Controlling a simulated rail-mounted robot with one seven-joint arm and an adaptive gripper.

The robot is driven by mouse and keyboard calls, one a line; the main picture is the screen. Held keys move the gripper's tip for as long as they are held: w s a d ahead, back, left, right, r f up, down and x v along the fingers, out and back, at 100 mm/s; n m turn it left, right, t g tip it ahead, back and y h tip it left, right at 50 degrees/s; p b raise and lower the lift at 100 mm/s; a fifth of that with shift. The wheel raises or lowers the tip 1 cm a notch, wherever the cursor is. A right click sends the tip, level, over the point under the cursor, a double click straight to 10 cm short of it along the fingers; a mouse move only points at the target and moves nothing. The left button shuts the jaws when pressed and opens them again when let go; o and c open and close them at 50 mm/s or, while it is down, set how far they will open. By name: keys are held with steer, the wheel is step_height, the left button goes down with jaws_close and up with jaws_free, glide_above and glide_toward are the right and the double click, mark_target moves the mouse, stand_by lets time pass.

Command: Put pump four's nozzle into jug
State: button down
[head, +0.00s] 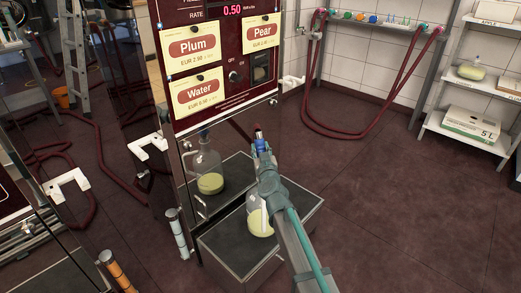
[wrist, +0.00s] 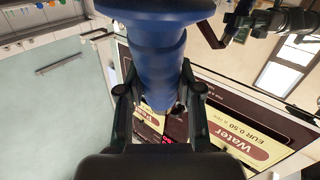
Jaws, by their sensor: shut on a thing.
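My gripper (head: 262,152) is shut on a blue nozzle (head: 258,140), held in front of the pump (head: 220,110) with its Plum, Pear and Water cards. In the wrist view the blue nozzle (wrist: 155,55) stands large between the two black fingers of my gripper (wrist: 158,95). A clear jug (head: 259,221) with pale yellow liquid stands on a grey, dark-topped box (head: 230,240) below my gripper; my arm hides part of it. The nozzle is above the jug and apart from it. I cannot tell the pump's number.
A jug image (head: 208,175) in the shiny lower panel looks like a reflection. Dark red hoses (head: 350,134) hang from a rail at the back. A shelf (head: 465,135) with a carton stands at right. Floor at right is clear. White pipe holders (head: 150,143) stick out at left.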

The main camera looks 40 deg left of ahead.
steer(key=shift+f+b, duration=1.2)
steer(key=shift+f, duration=0.25)
steer(key=c, duration=0.7)
jaws_free()
